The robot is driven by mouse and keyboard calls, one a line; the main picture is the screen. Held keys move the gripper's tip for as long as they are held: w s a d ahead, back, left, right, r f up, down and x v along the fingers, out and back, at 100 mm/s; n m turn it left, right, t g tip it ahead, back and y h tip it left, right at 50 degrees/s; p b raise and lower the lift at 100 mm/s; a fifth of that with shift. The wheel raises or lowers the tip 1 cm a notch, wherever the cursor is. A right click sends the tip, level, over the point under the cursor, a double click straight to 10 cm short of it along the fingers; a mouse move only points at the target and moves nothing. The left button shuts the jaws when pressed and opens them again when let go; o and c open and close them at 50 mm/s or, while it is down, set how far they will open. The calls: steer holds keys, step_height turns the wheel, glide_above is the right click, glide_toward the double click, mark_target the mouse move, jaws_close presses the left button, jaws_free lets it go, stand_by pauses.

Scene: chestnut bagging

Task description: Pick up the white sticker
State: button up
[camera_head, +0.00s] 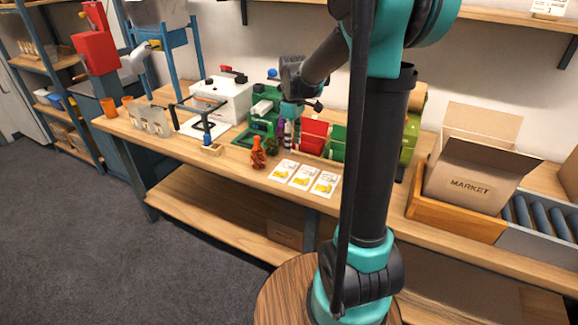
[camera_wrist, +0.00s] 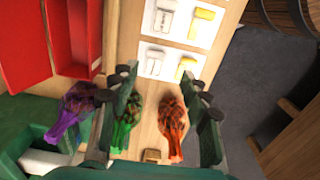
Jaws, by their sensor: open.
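My gripper (camera_wrist: 158,78) is open, with its two dark green fingers spread and nothing visibly held. It also shows small in the head view (camera_head: 290,118), above the table by the green machine (camera_head: 262,118). In the wrist view, white pieces (camera_wrist: 42,161) lie on the green machine at lower left; I cannot tell whether one is the white sticker. White cards with yellow pictures (camera_wrist: 171,63) lie beyond the fingertips; three cards (camera_head: 304,177) show in the head view. An orange net bag (camera_wrist: 172,128) and a green one (camera_wrist: 126,122) show between the fingers.
A purple net bag (camera_wrist: 70,116) lies left of the fingers. Red bins (camera_wrist: 82,30) stand at upper left; one shows in the head view (camera_head: 312,134). A white machine (camera_head: 222,97) stands on the table (camera_head: 215,178). An open market box (camera_head: 468,181) is at right.

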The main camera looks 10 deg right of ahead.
mark_target(293, 166)
step_height(293, 166, down, 3)
steer(key=shift+f, duration=0.2)
steer(key=shift+w+d+f, duration=0.1)
steer(key=shift+w+f, duration=0.05)
steer(key=shift+f, duration=1.15)
steer(key=shift+w+f, duration=0.15)
steer(key=shift+f, duration=1.1)
steer(key=c, duration=0.8)
